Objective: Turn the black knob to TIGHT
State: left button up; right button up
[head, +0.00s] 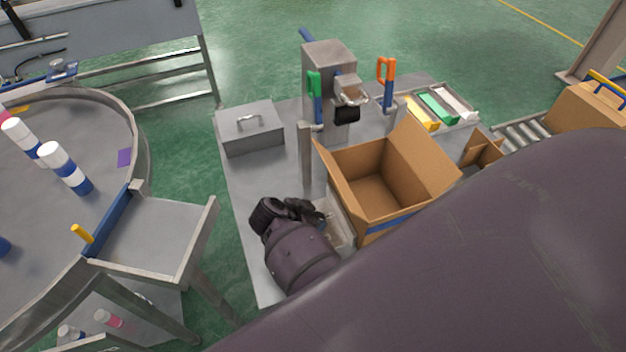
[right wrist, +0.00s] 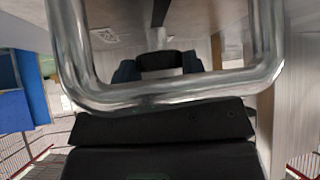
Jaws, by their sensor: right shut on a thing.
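My right gripper (head: 303,209) is low at the left front of the work table, beside the open cardboard box. Its dark wrist hides most of the jaws in the head view. In the right wrist view, the dark fingertips are close around a small black piece (right wrist: 160,60), which I take to be the black knob. A bent metal bar (right wrist: 165,92) crosses in front of it and covers part of the view. No TIGHT mark or knob pointer is readable. My left gripper is not in view.
An open cardboard box (head: 350,192) stands just right of the gripper. A grey press (head: 325,68) with green and orange handles stands behind. A grey lidded box (head: 252,137) is at the back left. A round table (head: 100,150) with striped bottles is further left.

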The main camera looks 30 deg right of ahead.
dwell(0.3)
jog(key=o, duration=0.9)
